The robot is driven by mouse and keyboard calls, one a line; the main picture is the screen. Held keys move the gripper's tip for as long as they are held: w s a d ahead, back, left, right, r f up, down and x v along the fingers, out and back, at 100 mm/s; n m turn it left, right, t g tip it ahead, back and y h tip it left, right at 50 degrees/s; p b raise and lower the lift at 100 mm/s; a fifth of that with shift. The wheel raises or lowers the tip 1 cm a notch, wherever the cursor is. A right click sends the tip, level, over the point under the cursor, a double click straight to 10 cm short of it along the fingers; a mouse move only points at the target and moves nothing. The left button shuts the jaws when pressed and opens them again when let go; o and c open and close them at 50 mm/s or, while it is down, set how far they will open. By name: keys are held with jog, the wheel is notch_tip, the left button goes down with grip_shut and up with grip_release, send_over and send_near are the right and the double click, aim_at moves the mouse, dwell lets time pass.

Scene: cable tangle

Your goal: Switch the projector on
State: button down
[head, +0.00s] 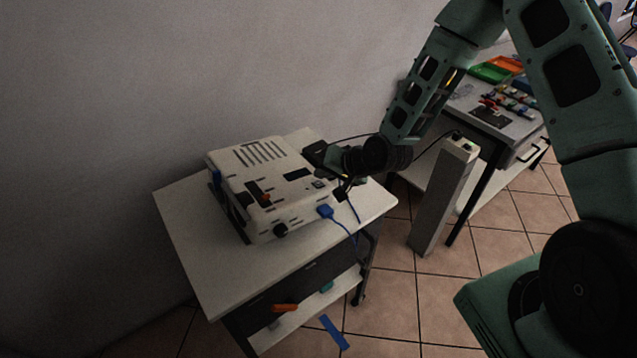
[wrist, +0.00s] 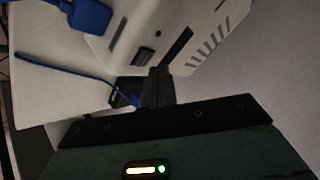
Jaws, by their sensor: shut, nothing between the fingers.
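The white projector (head: 268,185) sits on a white cart. It has vent slots, dark panels and an orange mark on top, and a dark round lens or knob at its front. A blue plug (head: 325,212) with a blue cable is at its near right side; the plug also shows in the wrist view (wrist: 85,14). My gripper (wrist: 154,84) is shut and empty, with its fingertips close to the projector's side near a small dark rectangular switch-like part (wrist: 145,56). I cannot tell whether they touch. In the head view my wrist hides most of the fingers.
The white cart (head: 185,210) has bare top at left and front. A grey pillar (head: 437,205) with a socket on top stands to the right. Behind it is a table (head: 515,128) with trays and small items. A blue strip (head: 334,332) lies low near the cart.

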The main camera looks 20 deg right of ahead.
aim_at(326, 185)
jog(key=shift+f, duration=0.15)
jog(key=shift+f+b, duration=0.3)
jog(key=shift+b, duration=0.05)
jog(key=shift+a+f+b, duration=0.15)
jog(key=shift+f+b, duration=0.2)
dwell(0.7)
jog(key=shift+r, duration=0.1)
jog(key=shift+r+p, duration=0.6)
jog(key=shift+r, duration=0.1)
jog(key=shift+w+d+r+p, duration=0.1)
jog(key=shift+d+r+p, duration=0.1)
jog(key=shift+r+p, duration=0.55)
jog(key=shift+s+d+r+p, duration=0.15)
jog(key=shift+r+p, duration=0.35)
jog(key=shift+r, duration=0.4)
jog(key=shift+w+d+r+p, duration=0.15)
jog(key=shift+d+r+p, duration=0.05)
jog(key=shift+r+p, duration=0.55)
